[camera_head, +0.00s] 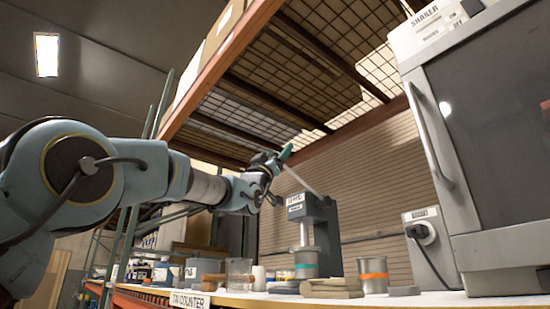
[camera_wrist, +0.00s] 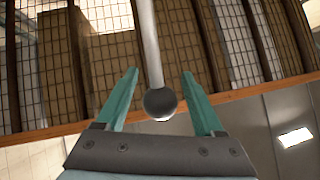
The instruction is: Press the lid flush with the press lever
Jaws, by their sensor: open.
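The press (camera_head: 322,232) is a dark upright stand with a light label on the counter. Its pale lever (camera_head: 305,182) slopes up and left from the head. A metal can with a green band (camera_head: 306,264) stands under the press head; how its lid sits is too small to tell. My gripper (camera_head: 284,155) is raised at the lever's upper end. In the wrist view my gripper (camera_wrist: 160,72) has its green fingers apart, one on each side of the lever (camera_wrist: 150,40). The dark ball knob (camera_wrist: 160,104) lies between them, with gaps on both sides.
A can with an orange band (camera_head: 372,276) stands right of the press. The large shaker cabinet (camera_head: 490,150) fills the right side. Wooden blocks (camera_head: 332,287), a clear beaker (camera_head: 238,272) and several containers crowd the counter. A mesh shelf (camera_head: 270,80) hangs overhead.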

